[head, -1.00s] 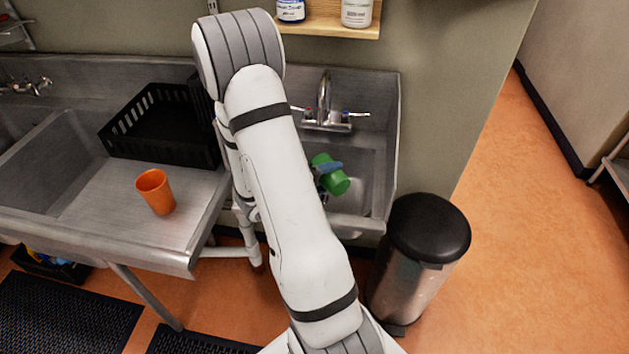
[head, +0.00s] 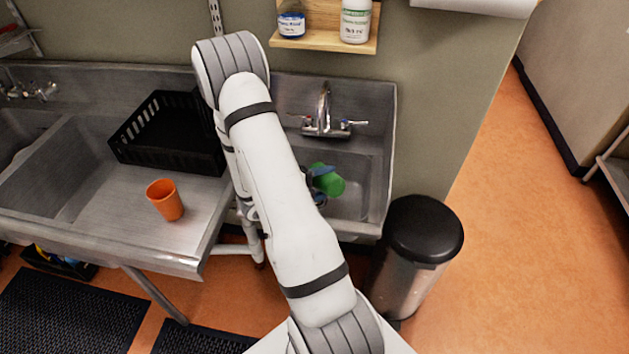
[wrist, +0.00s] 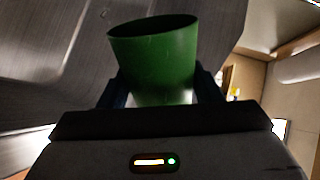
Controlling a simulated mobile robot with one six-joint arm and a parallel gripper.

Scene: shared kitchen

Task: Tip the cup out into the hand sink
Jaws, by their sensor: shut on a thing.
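A green cup (head: 328,181) is over the hand sink (head: 352,205), tilted on its side in the head view. My gripper (head: 318,184) is shut on it; my arm hides part of the gripper. In the wrist view the green cup (wrist: 155,60) sits between the two dark fingers of my gripper (wrist: 160,92), its rim toward the top of the picture. The inside of the cup does not show, so I cannot tell whether anything is in it or running out.
The sink's faucet (head: 323,112) stands behind the cup. An orange cup (head: 165,200) and a black crate (head: 168,135) are on the steel drainboard to the left. A trash bin (head: 422,235) stands right of the sink. A wooden shelf (head: 330,42) with bottles hangs above.

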